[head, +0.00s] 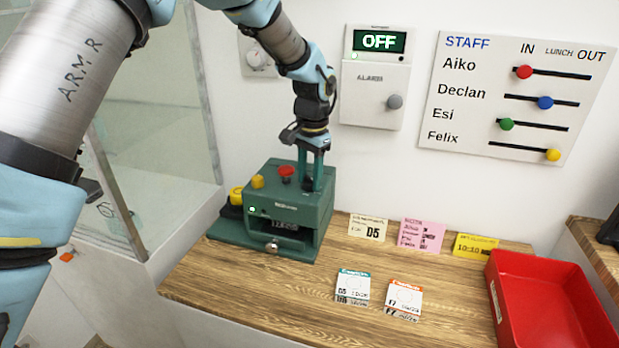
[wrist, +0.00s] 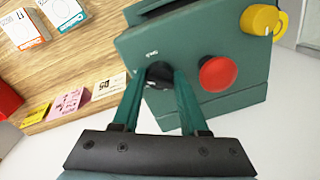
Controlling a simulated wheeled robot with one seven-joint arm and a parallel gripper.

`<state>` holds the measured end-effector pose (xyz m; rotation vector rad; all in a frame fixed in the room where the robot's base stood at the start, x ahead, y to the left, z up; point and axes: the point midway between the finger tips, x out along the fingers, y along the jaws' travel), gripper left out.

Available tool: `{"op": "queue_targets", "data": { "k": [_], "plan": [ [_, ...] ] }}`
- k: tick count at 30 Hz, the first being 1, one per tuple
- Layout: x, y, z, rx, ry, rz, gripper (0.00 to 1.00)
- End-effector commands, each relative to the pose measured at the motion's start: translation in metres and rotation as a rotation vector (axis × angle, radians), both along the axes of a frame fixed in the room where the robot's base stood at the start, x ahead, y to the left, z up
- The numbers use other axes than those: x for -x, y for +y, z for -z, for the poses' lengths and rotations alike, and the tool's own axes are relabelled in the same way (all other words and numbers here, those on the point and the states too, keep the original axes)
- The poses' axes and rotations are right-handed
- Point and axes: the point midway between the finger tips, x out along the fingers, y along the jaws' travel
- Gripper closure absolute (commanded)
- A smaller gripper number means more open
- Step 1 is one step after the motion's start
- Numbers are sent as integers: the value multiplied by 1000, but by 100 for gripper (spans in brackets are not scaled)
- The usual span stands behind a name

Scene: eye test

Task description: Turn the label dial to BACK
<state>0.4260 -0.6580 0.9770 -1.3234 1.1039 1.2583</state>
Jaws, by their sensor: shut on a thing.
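The green machine (head: 290,212) stands at the back left of the wooden counter, with a dark window in its front. My gripper (head: 311,184) reaches down from above onto the right part of its top. In the wrist view my gripper (wrist: 159,82) has its two green fingers on either side of a dark round knob (wrist: 158,70), shut on it. I take this knob to be the label dial. Small white lettering beside it is too small to read, so its setting cannot be told. The fingers hide part of the knob.
A red button (wrist: 218,74) and a yellow knob (wrist: 260,20) sit close by on the machine. Two small cartons (head: 353,287) (head: 403,298) stand at the counter front. Notes (head: 420,235) stand behind them; a red tray (head: 545,300) is at right. A glass panel (head: 115,190) is left.

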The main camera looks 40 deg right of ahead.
Motion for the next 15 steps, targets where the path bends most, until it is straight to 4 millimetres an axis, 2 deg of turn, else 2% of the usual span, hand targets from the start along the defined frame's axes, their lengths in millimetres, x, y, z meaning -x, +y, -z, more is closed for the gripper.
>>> {"op": "queue_targets", "data": {
  "k": [15],
  "plan": [
    [0,-1,-3,5,-1,486,100]
  ]
}}
